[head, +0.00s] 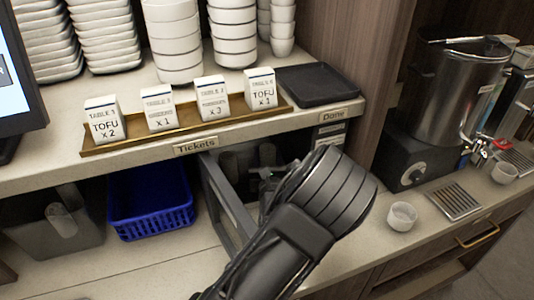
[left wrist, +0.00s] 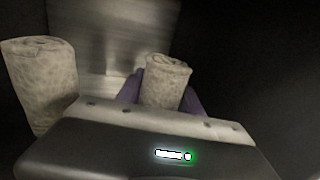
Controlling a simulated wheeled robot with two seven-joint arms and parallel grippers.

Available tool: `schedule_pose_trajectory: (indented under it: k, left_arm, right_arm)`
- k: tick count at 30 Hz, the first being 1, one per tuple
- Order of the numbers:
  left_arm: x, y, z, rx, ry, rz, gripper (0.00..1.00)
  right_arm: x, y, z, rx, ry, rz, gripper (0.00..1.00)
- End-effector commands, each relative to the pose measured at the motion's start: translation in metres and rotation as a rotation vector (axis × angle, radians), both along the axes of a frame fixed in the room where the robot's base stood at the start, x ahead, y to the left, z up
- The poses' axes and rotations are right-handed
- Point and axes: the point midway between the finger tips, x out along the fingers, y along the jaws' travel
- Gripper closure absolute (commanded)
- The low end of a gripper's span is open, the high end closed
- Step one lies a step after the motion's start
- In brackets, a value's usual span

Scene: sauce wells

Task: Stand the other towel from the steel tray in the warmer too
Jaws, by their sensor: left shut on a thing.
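My left gripper (left wrist: 167,95) is shut on a rolled, pale, speckled towel (left wrist: 168,72), with a purple finger on each side of it. A second rolled towel (left wrist: 40,88) stands apart from it at the left in the left wrist view. Brushed steel (left wrist: 108,45) shows behind them; I cannot tell whether it is the tray or part of the warmer. In the head view my left gripper (head: 265,173) is down at the grey open box (head: 228,205) under the shelf, mostly hidden by my own arm. The held towel's lower end is hidden. My right gripper is not in view.
The shelf with ticket cards (head: 212,97) and a black tray (head: 315,84) overhangs the box. A blue basket (head: 150,208) stands to its left. A white cup (head: 402,216) and a steel urn (head: 456,85) stand to the right. The counter left of the box is partly clear.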

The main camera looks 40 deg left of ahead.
Motion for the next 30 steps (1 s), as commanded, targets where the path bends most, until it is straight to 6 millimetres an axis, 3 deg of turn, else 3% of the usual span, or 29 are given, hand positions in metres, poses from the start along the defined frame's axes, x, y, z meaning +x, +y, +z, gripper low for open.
schedule_pose_trajectory:
  k: [4,5,12,23,30]
  left_arm:
    - [0.000,0.000,-0.003,0.000,0.000,0.000,1.00]
    - [0.000,0.000,-0.003,0.000,0.000,0.000,0.56]
    - [0.000,0.000,-0.002,0.000,0.000,0.000,0.36]
    - [0.000,0.000,0.002,0.000,0.000,-0.001,0.35]
    - [-0.022,-0.019,-0.001,-0.001,0.000,-0.002,0.35]
  right_arm:
    - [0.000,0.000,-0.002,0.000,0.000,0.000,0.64]
    - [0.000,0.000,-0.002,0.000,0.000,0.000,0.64]
    - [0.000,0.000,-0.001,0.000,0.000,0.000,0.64]
    - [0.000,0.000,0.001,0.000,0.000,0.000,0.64]
    - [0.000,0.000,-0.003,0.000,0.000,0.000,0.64]
